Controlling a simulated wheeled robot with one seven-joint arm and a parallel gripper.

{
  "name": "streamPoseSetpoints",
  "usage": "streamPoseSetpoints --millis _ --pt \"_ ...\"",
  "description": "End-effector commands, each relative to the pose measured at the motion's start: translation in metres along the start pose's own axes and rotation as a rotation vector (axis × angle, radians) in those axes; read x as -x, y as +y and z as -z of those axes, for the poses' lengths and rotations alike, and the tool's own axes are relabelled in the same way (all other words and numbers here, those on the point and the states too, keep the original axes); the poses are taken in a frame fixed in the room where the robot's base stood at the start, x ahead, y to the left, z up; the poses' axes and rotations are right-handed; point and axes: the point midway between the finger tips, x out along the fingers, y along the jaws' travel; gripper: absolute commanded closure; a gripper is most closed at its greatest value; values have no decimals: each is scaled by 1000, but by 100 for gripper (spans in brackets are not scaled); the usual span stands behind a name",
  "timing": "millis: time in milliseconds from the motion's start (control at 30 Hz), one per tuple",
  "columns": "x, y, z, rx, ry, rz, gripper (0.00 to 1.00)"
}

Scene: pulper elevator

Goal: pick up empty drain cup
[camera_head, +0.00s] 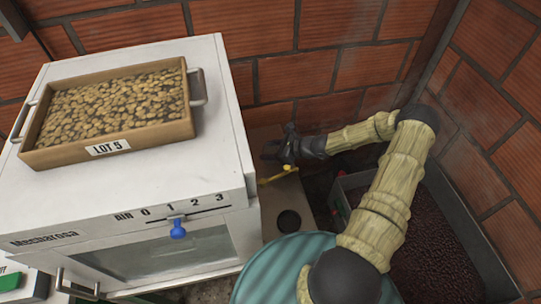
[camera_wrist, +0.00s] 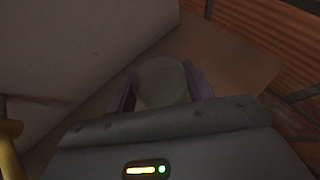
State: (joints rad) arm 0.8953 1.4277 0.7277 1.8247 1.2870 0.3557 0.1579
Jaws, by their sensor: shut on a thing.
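In the wrist view a round, dull grey-green cup (camera_wrist: 162,82) sits between the two purple fingers of my gripper (camera_wrist: 160,88). The fingers touch it on both sides, so my gripper is shut on it. The inside of the cup is too dark to make out. In the head view my gripper (camera_head: 284,152) is low behind the right side of the white machine, near the brick wall. The cup cannot be made out there; the gripper and wrist hide it.
A white machine (camera_head: 130,200) carries a tray (camera_head: 110,150) of beans labelled LOT 5. A yellow handle (camera_head: 278,174) and a dark round hole (camera_head: 289,221) are beside it. A grey bin (camera_head: 460,220) of dark cherries stands right. A teal round lid (camera_head: 285,270) is in front.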

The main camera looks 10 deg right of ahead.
Motion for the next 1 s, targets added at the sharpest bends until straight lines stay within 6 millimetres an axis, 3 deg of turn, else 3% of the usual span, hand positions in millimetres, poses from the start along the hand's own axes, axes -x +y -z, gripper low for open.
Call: streamPoseSetpoints --millis 367,800,1000 --pt "4 0 -9 1 -1 -1 72" --pt "40 0 -73 3 1 0 72" --pt "48 0 -87 1 1 0 72"
